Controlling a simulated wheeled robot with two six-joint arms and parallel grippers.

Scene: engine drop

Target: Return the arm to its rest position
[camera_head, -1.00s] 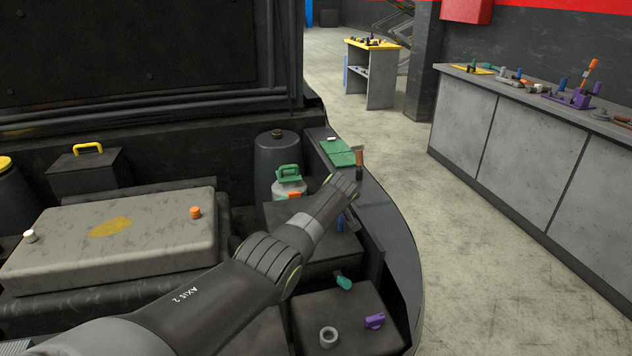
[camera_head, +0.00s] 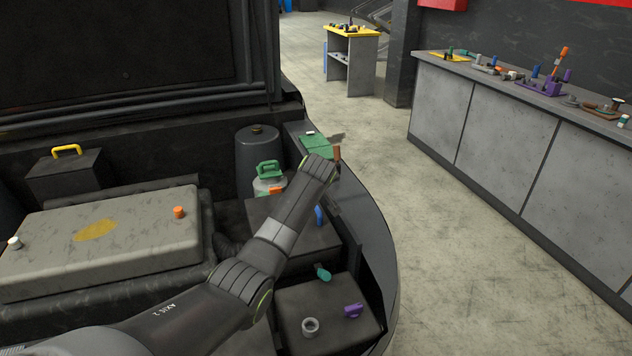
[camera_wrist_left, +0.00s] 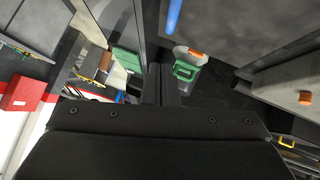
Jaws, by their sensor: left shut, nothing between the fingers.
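My left arm (camera_head: 250,270) comes in from the lower left in the head view and reaches over the right side of the engine bay. Its wrist hides much of my left gripper there. In the left wrist view my left gripper (camera_wrist_left: 161,85) has its two dark fingers together, with nothing between them. It is above the bay, near a green-handled canister (camera_head: 268,180), which also shows in the wrist view (camera_wrist_left: 187,71). My right gripper is in neither view.
A green plate (camera_head: 317,145) and an upright brown-orange piece (camera_head: 337,153) lie beyond my wrist. A dark box below carries a grey ring (camera_head: 310,326) and a purple part (camera_head: 353,311). A grey workbench (camera_head: 500,140) stands right; the floor between (camera_head: 430,240) is clear.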

